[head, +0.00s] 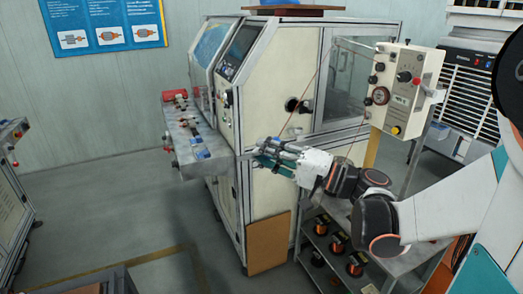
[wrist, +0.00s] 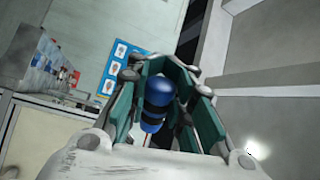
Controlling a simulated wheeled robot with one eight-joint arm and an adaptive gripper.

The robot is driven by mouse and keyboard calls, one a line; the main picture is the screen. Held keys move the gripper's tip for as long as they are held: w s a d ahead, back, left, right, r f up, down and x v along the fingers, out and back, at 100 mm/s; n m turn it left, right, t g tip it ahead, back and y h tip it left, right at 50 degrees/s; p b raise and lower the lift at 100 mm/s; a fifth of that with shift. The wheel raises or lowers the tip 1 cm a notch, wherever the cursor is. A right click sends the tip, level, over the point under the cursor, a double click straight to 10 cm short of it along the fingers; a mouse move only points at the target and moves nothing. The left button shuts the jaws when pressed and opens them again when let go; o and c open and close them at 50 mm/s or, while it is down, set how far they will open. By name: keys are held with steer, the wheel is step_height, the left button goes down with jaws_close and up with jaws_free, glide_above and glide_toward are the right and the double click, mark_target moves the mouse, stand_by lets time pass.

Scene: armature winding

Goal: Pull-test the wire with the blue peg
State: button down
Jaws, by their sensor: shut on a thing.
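My gripper (head: 268,154) is in front of the cream winding machine (head: 275,75), to the right of its front shelf. In the wrist view, its teal fingers (wrist: 158,85) are shut on the blue peg (wrist: 157,93), which has black bands. In the head view the fingers mostly hide the peg. A thin copper wire (head: 312,88) slants from the top of the machine's right side down toward my gripper. I cannot tell whether it touches the peg.
A tensioner box (head: 408,87) with dials stands right of the machine, above my arm. A grey shelf rack (head: 335,222) with copper spools is below my arm. The machine's front shelf (head: 187,128) holds small parts.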

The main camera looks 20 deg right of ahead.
stand_by(0.4)
steer(key=w+d+r, duration=0.2)
steer(key=w+d, duration=0.4)
steer(key=d, duration=0.1)
steer(key=shift+w+r, duration=0.2)
steer(key=shift+r, duration=0.1)
stand_by(0.6)
stand_by(1.0)
